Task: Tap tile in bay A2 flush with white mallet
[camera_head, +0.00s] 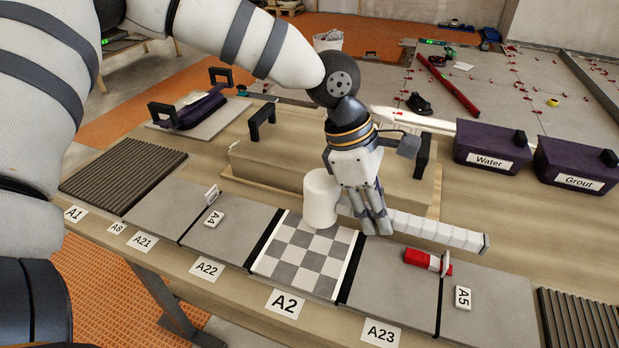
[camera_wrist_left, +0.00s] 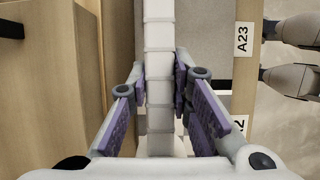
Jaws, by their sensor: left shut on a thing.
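The white mallet (camera_head: 321,199) has a cylindrical head and a long ribbed white handle. My left gripper (camera_head: 377,222) is shut on the handle close to the head. In the left wrist view the handle (camera_wrist_left: 159,60) runs between the purple-padded fingers (camera_wrist_left: 163,95). The mallet head is over the back edge of bay A2; I cannot tell whether it touches the tile. The checkered grey and white tile (camera_head: 301,258) lies in bay A2, behind the A2 label (camera_head: 285,303). The fingers hide part of the handle.
A red and white tool (camera_head: 426,259) lies by A23. Purple Water (camera_head: 491,148) and Grout (camera_head: 577,165) tubs are at the right. A wooden block with black handles (camera_head: 300,150) stands behind the bays.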

